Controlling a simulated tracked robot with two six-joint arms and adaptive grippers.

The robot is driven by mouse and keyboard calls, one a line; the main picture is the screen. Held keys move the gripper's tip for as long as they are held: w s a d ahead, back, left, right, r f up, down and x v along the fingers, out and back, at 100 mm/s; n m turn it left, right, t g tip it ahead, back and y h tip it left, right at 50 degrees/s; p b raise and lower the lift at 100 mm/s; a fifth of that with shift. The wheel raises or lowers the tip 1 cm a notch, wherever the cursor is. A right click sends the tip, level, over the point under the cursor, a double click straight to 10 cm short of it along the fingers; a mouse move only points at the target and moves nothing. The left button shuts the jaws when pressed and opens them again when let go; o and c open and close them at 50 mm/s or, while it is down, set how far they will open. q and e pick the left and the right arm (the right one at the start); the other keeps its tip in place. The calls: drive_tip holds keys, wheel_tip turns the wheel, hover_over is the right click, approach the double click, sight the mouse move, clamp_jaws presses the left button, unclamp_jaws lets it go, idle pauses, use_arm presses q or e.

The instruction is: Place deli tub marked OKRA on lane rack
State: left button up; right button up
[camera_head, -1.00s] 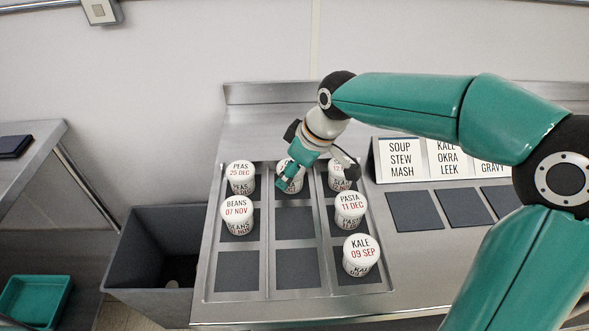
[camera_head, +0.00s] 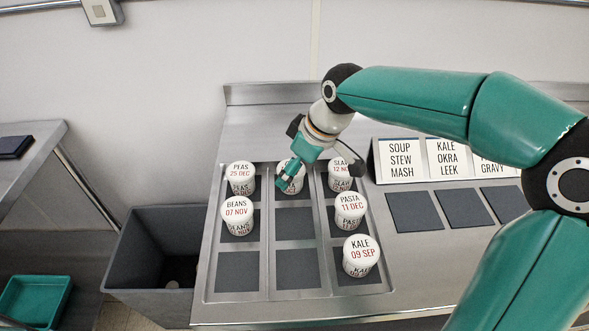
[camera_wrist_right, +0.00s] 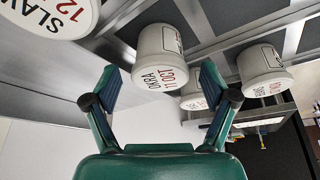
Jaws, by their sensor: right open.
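The white deli tub marked OKRA, 11 OCT (camera_wrist_right: 160,50) shows in the wrist view, ahead of and between my right gripper's fingertips (camera_wrist_right: 161,88). In the head view this tub (camera_head: 296,184) stands in the back cell of the middle lane of the lane rack (camera_head: 273,205), with its lid partly hidden by the gripper. My right gripper (camera_head: 288,175) is open, its fingers close at the tub; I cannot tell if they touch it. My left gripper is not in view.
PEAS (camera_head: 240,180) and BEANS (camera_head: 237,215) tubs fill the left lane's back. SLAW (camera_head: 341,175), PASTA (camera_head: 349,210) and KALE (camera_head: 361,255) stand in the right lane. Middle-lane front cells are clear. A label stand (camera_head: 401,160) reads KALE OKRA LEEK centrally, behind dark pads (camera_head: 464,209).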

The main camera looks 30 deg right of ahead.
drive_tip(key=v, duration=1)
drive_tip(key=shift+r+p, duration=0.2)
drive_tip(key=shift+p, duration=0.2)
drive_tip(key=shift+s, duration=0.1)
